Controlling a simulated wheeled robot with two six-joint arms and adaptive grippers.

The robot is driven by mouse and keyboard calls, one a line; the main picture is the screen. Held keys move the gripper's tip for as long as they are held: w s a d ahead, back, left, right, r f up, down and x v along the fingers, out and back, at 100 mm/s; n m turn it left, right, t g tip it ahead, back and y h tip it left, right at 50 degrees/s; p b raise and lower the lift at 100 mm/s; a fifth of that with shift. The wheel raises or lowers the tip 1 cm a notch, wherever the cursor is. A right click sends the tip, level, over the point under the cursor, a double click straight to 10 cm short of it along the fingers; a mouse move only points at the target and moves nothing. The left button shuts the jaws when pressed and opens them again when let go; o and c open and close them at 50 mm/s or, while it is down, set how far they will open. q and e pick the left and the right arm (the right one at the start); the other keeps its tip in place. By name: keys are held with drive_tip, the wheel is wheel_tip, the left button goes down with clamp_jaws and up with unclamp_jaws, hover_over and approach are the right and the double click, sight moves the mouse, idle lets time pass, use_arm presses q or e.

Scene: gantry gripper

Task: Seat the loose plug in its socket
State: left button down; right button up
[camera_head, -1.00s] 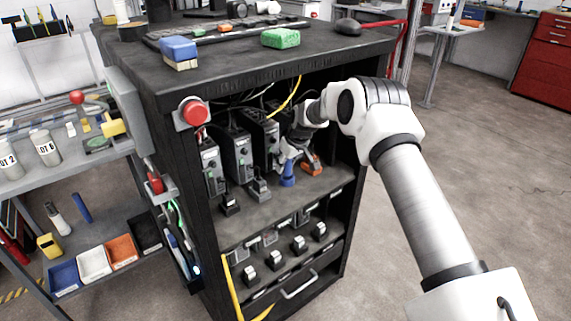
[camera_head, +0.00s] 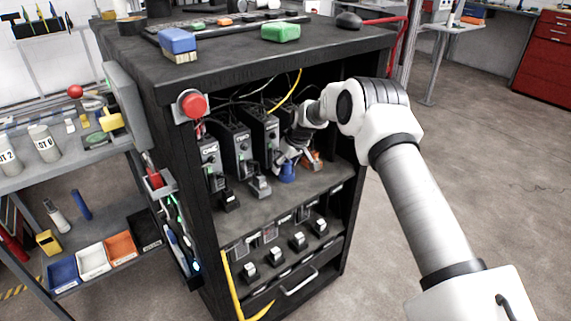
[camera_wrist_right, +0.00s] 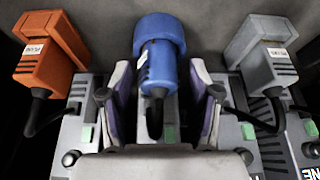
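A blue plug (camera_head: 287,173) stands on the cabinet shelf in front of the modules. It is upright in the middle of the right wrist view (camera_wrist_right: 158,62), with its dark cable running towards the modules. My right gripper (camera_head: 290,156) is inside the cabinet at this plug. In the wrist view its two fingers (camera_wrist_right: 162,95) are apart, one on each side of the blue plug, with narrow gaps visible. An orange plug (camera_wrist_right: 50,55) is to the left and a grey plug (camera_wrist_right: 262,58) to the right there. The sockets are not clearly visible. My left gripper is out of view.
Black modules (camera_head: 234,148) stand in a row close behind the plugs. The cabinet top (camera_head: 220,62) overhangs the shelf (camera_head: 318,184), and the right side wall is close to my arm. A yellow cable (camera_head: 287,95) hangs above the modules.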

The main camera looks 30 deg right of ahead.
sight(291, 175)
drive_tip(key=v, duration=0.7)
drive_tip(key=shift+s+r, duration=0.1)
drive_tip(key=shift+r, duration=0.15)
idle(0.3)
